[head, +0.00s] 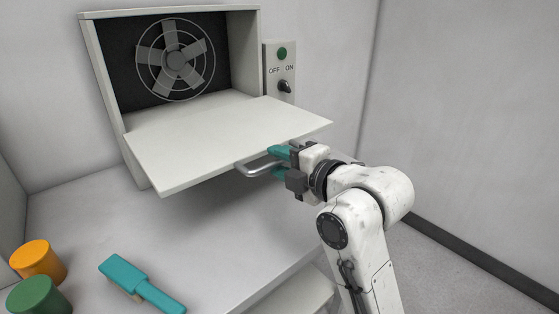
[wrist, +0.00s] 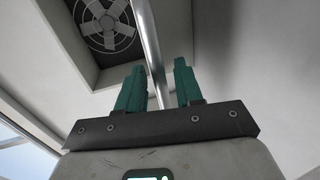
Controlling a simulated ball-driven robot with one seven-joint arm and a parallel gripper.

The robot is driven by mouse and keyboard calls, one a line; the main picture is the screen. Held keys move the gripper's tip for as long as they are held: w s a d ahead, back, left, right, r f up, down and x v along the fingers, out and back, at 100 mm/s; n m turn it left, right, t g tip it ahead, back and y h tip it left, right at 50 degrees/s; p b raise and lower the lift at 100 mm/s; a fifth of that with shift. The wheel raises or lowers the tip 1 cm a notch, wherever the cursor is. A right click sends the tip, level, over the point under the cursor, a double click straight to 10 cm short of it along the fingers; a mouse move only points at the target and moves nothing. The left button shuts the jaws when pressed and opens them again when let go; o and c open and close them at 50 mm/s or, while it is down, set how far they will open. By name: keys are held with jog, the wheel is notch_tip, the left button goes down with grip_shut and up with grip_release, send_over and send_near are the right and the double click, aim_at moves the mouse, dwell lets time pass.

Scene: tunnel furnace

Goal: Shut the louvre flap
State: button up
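The louvre flap (head: 225,140) is a pale panel, open and folded down in front of the fan housing, sticking out nearly level. A grey metal bar handle (head: 250,169) is on its front edge. My gripper (head: 276,163) is at the right end of this handle, with teal fingers above and below the bar. In the wrist view, the handle (wrist: 150,45) runs between the two spread fingers of my gripper (wrist: 160,80). There is a gap beside the bar, so the fingers are open around it. Whether one finger touches the bar I cannot tell.
The housing (head: 88,50) holds a fan (head: 176,60) behind the flap. A switch panel (head: 280,72) with a green button and OFF/ON knob is to its right. A teal brush-like tool (head: 135,280), an orange cylinder (head: 38,260) and a green cylinder (head: 38,296) are on the bench (head: 215,230).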

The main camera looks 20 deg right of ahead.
jog(key=shift+w+a, duration=0.15)
jog(key=shift+w, duration=0.2)
jog(key=shift+c, duration=0.2)
jog(key=shift+f, duration=0.1)
grip_shut()
